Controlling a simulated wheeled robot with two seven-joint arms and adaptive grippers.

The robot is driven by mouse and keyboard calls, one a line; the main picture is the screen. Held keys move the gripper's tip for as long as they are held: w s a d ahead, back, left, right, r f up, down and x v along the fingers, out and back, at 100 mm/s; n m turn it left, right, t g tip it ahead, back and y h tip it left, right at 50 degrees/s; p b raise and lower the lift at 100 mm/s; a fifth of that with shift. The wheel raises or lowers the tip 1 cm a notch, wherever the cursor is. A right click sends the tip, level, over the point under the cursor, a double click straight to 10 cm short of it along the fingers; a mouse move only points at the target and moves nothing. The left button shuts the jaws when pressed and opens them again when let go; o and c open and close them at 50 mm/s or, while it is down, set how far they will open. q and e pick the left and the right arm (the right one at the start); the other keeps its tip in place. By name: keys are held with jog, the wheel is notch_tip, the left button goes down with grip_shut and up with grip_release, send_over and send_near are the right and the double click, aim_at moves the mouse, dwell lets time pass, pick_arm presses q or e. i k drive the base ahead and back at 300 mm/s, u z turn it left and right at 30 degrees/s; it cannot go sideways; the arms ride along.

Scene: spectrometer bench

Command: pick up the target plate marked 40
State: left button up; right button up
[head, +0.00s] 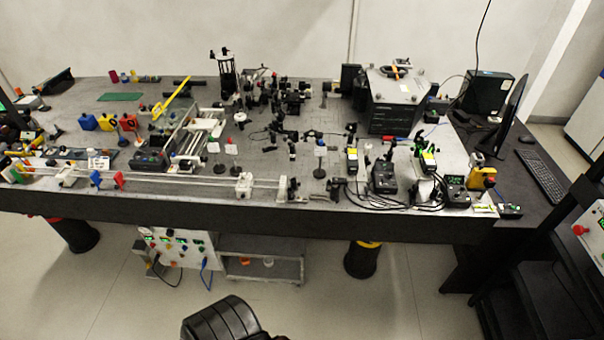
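Neither of my grippers is in view.
The long dark bench (330,222) is crowded. A rail (150,184) runs along its front left with a carriage (244,185). Power meters (384,178) and cables fill the front right. A large grey box (393,100) stands behind.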

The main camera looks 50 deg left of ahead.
aim_at(321, 151)
jog(key=u, duration=1.85)
